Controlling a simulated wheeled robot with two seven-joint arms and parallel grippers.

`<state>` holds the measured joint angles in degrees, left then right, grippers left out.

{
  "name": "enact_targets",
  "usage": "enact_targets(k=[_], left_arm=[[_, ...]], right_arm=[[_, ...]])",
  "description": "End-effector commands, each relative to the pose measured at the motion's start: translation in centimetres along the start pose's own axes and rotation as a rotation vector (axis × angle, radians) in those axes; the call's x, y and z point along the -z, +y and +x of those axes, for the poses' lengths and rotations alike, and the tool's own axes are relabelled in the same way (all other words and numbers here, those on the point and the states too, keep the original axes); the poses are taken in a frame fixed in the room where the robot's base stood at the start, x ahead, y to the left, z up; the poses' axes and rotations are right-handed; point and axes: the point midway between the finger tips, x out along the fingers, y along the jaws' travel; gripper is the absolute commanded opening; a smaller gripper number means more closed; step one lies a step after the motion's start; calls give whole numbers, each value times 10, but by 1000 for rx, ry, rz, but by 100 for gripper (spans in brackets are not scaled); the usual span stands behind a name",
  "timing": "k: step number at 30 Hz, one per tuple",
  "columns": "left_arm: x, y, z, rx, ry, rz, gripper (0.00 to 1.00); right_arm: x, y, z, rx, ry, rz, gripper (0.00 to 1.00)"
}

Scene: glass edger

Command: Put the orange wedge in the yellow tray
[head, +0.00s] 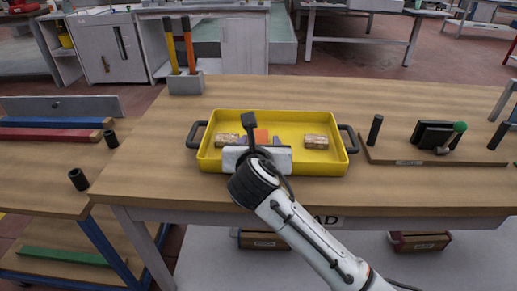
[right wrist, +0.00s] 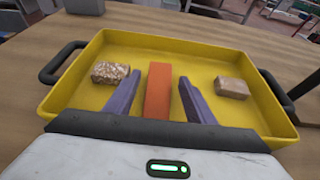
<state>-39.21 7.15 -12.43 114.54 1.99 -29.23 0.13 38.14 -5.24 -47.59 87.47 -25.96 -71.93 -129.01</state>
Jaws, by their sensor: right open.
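The orange wedge (head: 261,135) is inside the yellow tray (head: 333,163), near its middle. It also shows in the right wrist view (right wrist: 158,92), lying lengthwise between the two purple-grey fingers. My right gripper (right wrist: 159,80) is open, with a gap visible on each side of the wedge. In the head view my right gripper (head: 257,143) is over the tray's middle and hides part of the wedge and of the tray floor. Whether the wedge rests fully on the floor is hard to tell. My left gripper is not in view.
Two brownish blocks are in the tray, a speckled one (head: 227,140) at left and a tan one (head: 316,142) at right. A grey holder (head: 187,84) with upright tools stands behind left. A wooden board (head: 400,154) with black posts is at right. The table's back is clear.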

Motion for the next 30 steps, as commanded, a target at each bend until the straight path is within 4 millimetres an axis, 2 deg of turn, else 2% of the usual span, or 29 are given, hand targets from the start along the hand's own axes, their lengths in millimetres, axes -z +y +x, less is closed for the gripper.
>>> enact_targets(k=[6, 13, 18, 30], left_arm=[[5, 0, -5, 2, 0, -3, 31], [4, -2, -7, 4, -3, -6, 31], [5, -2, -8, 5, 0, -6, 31], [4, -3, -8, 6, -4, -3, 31]], right_arm=[[-2, 0, -50, -3, -2, 1, 49], [-1, 0, -88, -2, -1, -1, 49], [-1, 0, -100, -1, -1, 0, 49], [0, 0, -101, 0, 0, 0, 49]])
